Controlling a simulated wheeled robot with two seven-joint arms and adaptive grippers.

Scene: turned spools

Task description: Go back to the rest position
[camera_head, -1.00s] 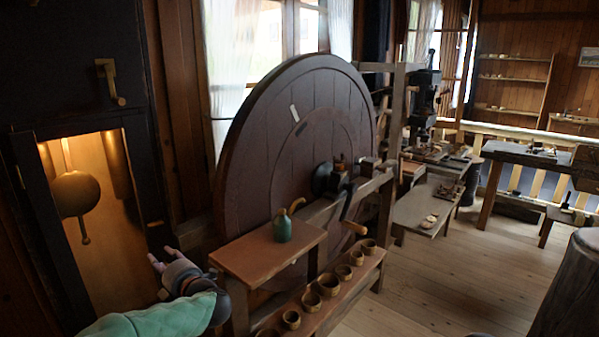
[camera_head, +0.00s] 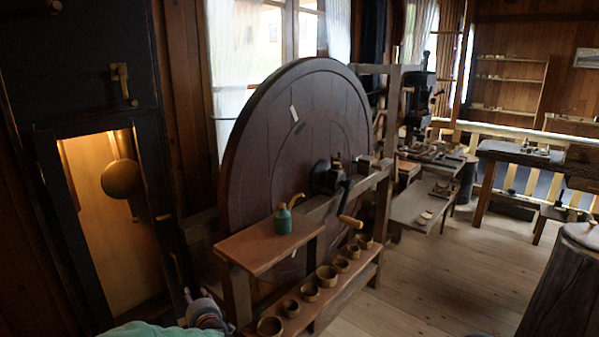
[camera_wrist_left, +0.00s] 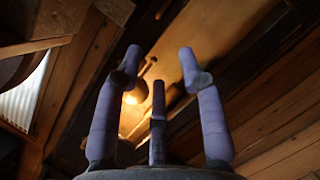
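My left gripper (camera_head: 198,295) is low in the head view, near the bottom edge, between the lit clock case and the small wooden shelf. It is mostly cut off there. In the left wrist view its three purple fingers (camera_wrist_left: 158,75) stand spread apart with nothing between them. The gripper is open and empty. Its green-sleeved arm (camera_head: 160,329) comes in at the bottom. My right gripper is in neither view.
A dark clock case with a round brass pendulum (camera_head: 122,179) stands at the left. A large wooden wheel (camera_head: 270,150) with a crank fills the middle. A green oil can (camera_head: 283,219) sits on the shelf (camera_head: 262,250). Several wooden cups stand below.

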